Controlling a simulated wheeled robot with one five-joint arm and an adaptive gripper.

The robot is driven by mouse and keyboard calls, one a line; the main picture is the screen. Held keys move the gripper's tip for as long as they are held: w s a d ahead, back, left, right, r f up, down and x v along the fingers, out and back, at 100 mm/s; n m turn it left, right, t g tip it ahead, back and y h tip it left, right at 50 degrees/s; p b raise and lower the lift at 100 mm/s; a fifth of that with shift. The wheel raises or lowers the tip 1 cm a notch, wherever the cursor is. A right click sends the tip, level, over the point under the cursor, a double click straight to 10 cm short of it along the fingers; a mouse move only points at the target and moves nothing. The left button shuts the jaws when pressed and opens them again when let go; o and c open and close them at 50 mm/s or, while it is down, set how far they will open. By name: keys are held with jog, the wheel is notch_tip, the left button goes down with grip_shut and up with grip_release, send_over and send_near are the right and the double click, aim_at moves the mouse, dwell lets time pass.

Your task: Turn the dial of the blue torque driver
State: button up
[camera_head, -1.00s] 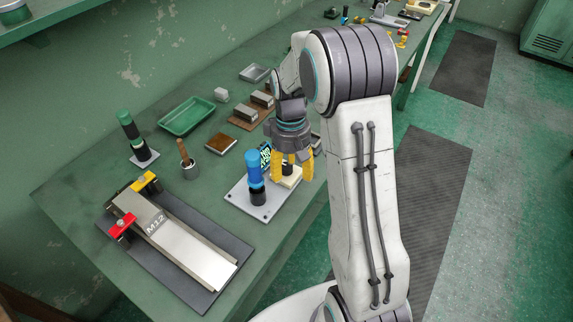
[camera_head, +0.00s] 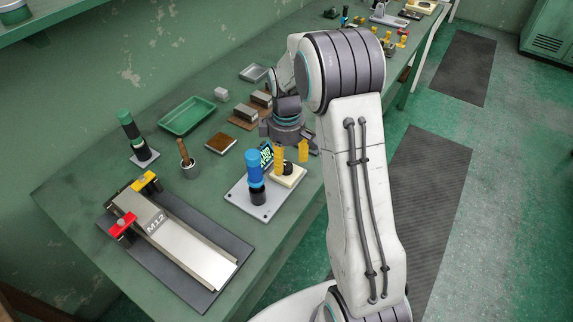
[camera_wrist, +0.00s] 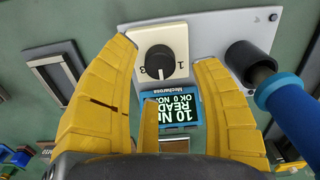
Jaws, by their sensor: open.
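The blue torque driver (camera_head: 254,168) stands upright on a light grey plate (camera_head: 242,201). It shows at the right edge of the wrist view (camera_wrist: 292,103). Beside it on the same plate is a cream block (camera_head: 287,180) with a black dial (camera_head: 287,168). In the wrist view the dial (camera_wrist: 159,62) has a white mark and the numbers 1 and 3 beside it. A lit blue display (camera_wrist: 180,110) is next to it. My gripper (camera_head: 291,153) is open above the dial, its yellow fingers spread on either side and apart from it. It holds nothing.
A steel M12 fixture (camera_head: 180,245) with red and yellow clamps lies at left.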

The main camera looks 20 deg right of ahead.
aim_at(287, 166)
jog(key=shift+f, duration=1.5)
jog(key=shift+c, duration=0.2)
grip_shut()
jog(key=m+b, duration=0.1)
jog(key=m, duration=0.4)
jog(key=shift+s+f+m+b, duration=0.1)
jog(key=shift+m+b, duration=0.3)
jog(key=m+b, duration=0.1)
jog(key=m, duration=0.4)
jog(key=shift+m, duration=0.7)
jog(key=shift+o, duration=0.2)
grip_release()
